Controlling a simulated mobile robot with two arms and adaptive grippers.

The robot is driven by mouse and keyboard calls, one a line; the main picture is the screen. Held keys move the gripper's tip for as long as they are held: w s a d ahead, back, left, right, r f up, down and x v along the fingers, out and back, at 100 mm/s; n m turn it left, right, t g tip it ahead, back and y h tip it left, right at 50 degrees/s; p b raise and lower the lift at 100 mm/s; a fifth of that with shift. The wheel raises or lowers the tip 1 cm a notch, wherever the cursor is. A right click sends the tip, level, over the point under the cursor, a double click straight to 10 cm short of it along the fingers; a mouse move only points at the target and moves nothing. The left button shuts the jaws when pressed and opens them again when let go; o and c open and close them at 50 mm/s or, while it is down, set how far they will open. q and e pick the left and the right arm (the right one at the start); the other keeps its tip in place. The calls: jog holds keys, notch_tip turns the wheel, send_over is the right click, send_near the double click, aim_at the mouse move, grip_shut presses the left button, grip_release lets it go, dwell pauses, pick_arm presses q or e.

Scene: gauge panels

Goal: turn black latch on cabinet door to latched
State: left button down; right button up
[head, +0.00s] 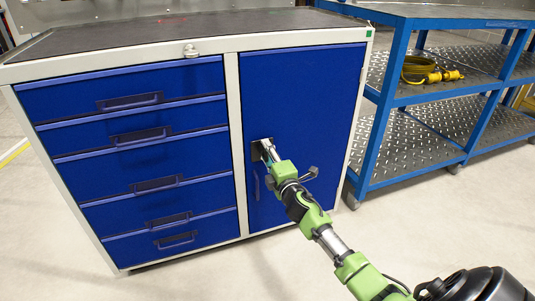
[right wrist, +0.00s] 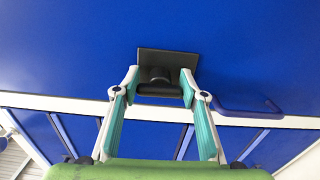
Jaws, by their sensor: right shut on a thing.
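The black latch (right wrist: 160,77) sits on a dark square plate on the blue cabinet door (head: 303,95). In the head view its plate (head: 255,152) shows at the door's left side, partly hidden by my gripper. My right gripper (head: 266,150) reaches it from the lower right. In the right wrist view, my right gripper (right wrist: 160,88) has its two fingertips on either end of the latch's dark bar and is shut on it. The bar lies across between the fingers, roughly along the white frame strip. My left gripper is not in view.
A blue door handle (head: 257,186) is just below the latch, close to one finger in the right wrist view (right wrist: 245,103). Several blue drawers (head: 130,101) fill the cabinet's left side. A blue shelf rack (head: 385,110) with a yellow cable (head: 420,72) stands at right. The floor in front is clear.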

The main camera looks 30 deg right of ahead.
jog(key=shift+m, duration=0.3)
jog(key=o, duration=1.1)
jog(key=v, duration=1.2)
